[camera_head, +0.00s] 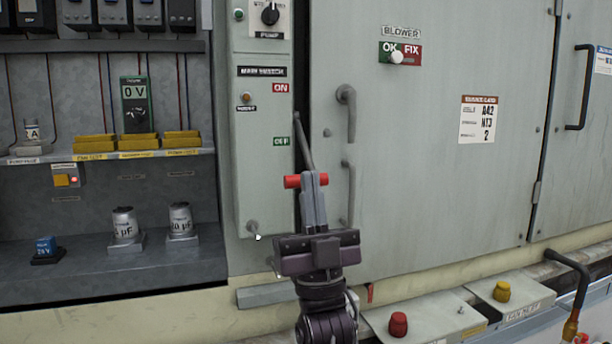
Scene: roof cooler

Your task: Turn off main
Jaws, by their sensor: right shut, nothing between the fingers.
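The main switch is a tall pale grey box (263,190) left of centre, with a "MAIN SWITCH" label (261,71). A red ON label (281,88) sits above a green OFF label (281,142) at its right edge. A grey lever rod (303,136) runs along that edge, slanting down below OFF to a red grip (291,181). My right gripper (314,177) is shut and empty, its fingertips over the red grip and hiding its middle. I cannot tell whether they touch. My left gripper is not in view.
A grey door with a curved handle (350,120) and a blower sign (401,53) stands right of the switch. Shelves with capacitors (125,223) and yellow bins (138,142) are at left. Red (398,324) and yellow (502,291) buttons stand low at right.

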